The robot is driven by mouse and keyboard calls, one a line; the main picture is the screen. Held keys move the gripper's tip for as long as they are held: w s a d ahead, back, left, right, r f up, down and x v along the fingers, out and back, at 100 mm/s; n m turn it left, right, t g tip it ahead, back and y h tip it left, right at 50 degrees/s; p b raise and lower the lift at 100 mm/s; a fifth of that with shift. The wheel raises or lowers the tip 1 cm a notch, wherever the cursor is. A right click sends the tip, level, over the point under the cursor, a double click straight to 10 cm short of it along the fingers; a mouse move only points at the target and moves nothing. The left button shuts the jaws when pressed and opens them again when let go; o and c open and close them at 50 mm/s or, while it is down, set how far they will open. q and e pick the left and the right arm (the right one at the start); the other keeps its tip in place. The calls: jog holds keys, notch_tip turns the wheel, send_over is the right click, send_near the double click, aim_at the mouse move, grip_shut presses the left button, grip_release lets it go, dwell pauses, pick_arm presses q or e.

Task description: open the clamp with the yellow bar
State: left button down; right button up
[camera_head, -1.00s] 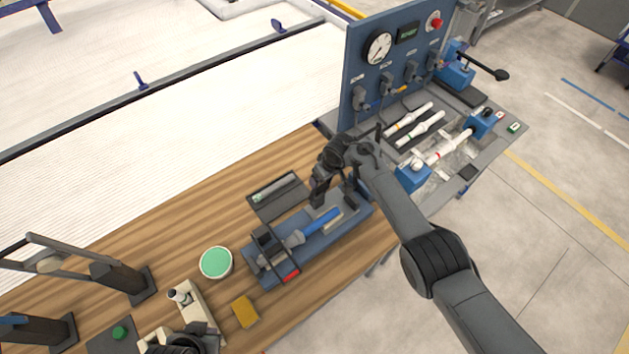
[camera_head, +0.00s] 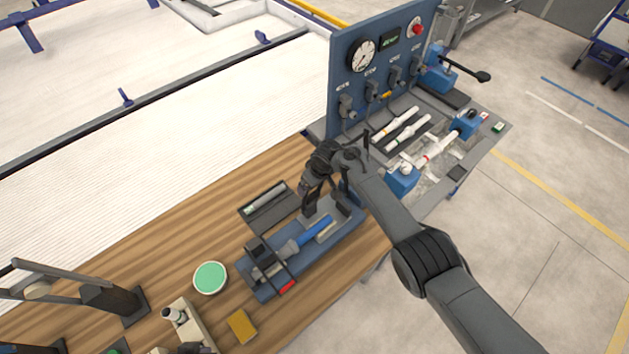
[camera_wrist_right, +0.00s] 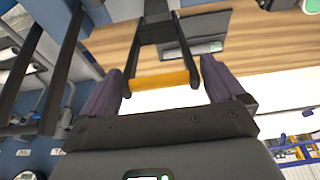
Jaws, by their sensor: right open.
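The clamp with the yellow bar stands at the far end of the blue fixture (camera_head: 285,262); in the head view my right gripper (camera_head: 318,180) is over it and hides much of it. In the right wrist view the yellow bar (camera_wrist_right: 160,80) joins two dark clamp arms. It lies across the gap between the fingers of my right gripper (camera_wrist_right: 160,70), which are open; I cannot tell if they touch it. A second clamp with a red bar (camera_head: 286,288) lies across the near end of the fixture. A blue and grey pipe (camera_head: 310,232) rests in the fixture. My left gripper is not in view.
A dark tray (camera_head: 265,203) lies behind the fixture. A green-topped tin (camera_head: 210,277) and a yellow block (camera_head: 241,326) lie nearer on the wooden table. A blue gauge panel (camera_head: 345,85) and a bench with white pipes (camera_head: 407,131) stand beyond the gripper.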

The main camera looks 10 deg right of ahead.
jog(key=shift+s+r, duration=0.1)
jog(key=shift+r, duration=0.3)
jog(key=p+v, duration=0.3)
jog(key=v, duration=0.7)
